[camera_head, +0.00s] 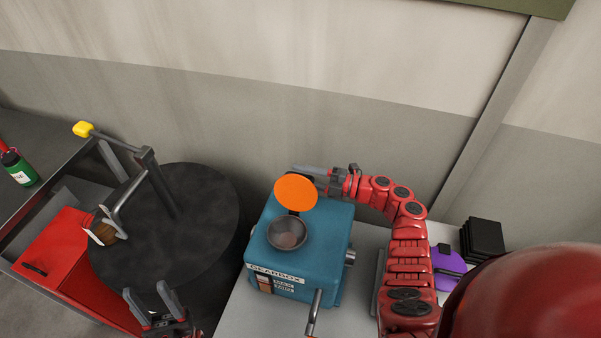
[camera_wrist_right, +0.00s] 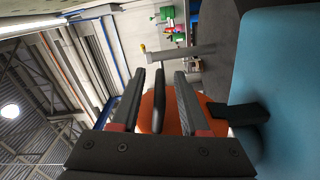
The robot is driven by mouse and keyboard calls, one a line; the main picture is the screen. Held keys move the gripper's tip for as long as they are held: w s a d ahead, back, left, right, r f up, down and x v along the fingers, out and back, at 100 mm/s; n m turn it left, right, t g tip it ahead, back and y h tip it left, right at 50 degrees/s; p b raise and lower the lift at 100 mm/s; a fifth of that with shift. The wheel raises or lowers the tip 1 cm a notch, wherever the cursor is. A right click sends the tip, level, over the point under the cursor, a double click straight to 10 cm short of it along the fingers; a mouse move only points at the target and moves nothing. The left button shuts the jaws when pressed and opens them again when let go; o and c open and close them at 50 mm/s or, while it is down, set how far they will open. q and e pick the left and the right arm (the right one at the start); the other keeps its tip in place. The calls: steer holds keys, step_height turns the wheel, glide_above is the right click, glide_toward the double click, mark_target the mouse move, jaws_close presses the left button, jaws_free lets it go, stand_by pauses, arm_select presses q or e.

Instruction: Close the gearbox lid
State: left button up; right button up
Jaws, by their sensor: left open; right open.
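The teal gearbox (camera_head: 325,240) stands on a light grey bench, with a round metal funnel-like opening (camera_head: 288,233) on top. Its orange round lid (camera_head: 296,193) stands raised, tilted up at the back of the opening. My right gripper (camera_head: 303,172) is open just behind the lid, its fingers pointing left. In the right wrist view the lid (camera_wrist_right: 152,112) shows beyond the fingers, and a dark upright bar (camera_wrist_right: 158,100), perhaps its handle, appears between them; contact cannot be told. My left gripper (camera_head: 145,291) is open and empty at the lower left, away from the gearbox.
A black drum (camera_head: 205,230) with a crank-like bar and yellow knob (camera_head: 83,129) stands left of the gearbox. A red box (camera_head: 55,250) and green bottle (camera_head: 20,170) are farther left. Black blocks (camera_head: 484,238) and a purple item (camera_head: 447,262) lie right of my right arm.

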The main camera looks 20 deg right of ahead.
steer(key=shift+w+a, duration=0.15)
steer(key=shift+a, duration=0.1)
jaws_close()
stand_by(1.4)
